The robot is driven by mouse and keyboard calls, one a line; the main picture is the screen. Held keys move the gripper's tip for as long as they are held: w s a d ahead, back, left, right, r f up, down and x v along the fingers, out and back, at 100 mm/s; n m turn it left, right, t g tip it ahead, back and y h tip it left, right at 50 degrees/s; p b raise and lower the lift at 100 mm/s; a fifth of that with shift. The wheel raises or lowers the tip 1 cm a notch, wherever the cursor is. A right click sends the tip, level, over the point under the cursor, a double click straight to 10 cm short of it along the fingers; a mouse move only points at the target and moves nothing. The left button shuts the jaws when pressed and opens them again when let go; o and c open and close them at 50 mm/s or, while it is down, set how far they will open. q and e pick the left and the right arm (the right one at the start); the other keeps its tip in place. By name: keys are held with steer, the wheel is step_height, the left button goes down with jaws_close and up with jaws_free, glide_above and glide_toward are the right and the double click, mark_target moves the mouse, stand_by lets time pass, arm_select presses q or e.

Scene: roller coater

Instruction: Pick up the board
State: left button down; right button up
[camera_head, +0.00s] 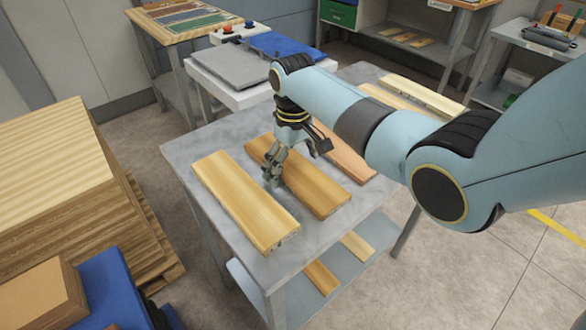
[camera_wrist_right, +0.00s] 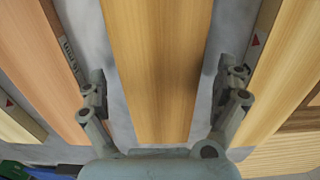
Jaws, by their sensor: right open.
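Several wooden boards lie side by side on a grey metal table (camera_head: 184,150). My right gripper (camera_head: 296,160) is over the brown middle board (camera_head: 315,188), with its fingers pointing down. In the right wrist view this board (camera_wrist_right: 155,60) runs lengthwise between the two open fingers (camera_wrist_right: 166,80), with a gap on each side. A lighter yellow board (camera_head: 245,203) lies to its left and a reddish board (camera_head: 350,163) to its right. Whether the fingertips touch the tabletop is unclear. My left gripper is out of view.
Pale boards (camera_head: 425,96) lie at the table's far right. Short boards (camera_head: 320,277) rest on the lower shelf. A stack of wood sheets (camera_head: 65,165) on a pallet stands at left. A white machine (camera_head: 240,98) with a grey plate stands behind the table. Neighbouring boards leave narrow gaps.

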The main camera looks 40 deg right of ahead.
steer(key=c, duration=1.4)
steer(key=shift+r, duration=0.2)
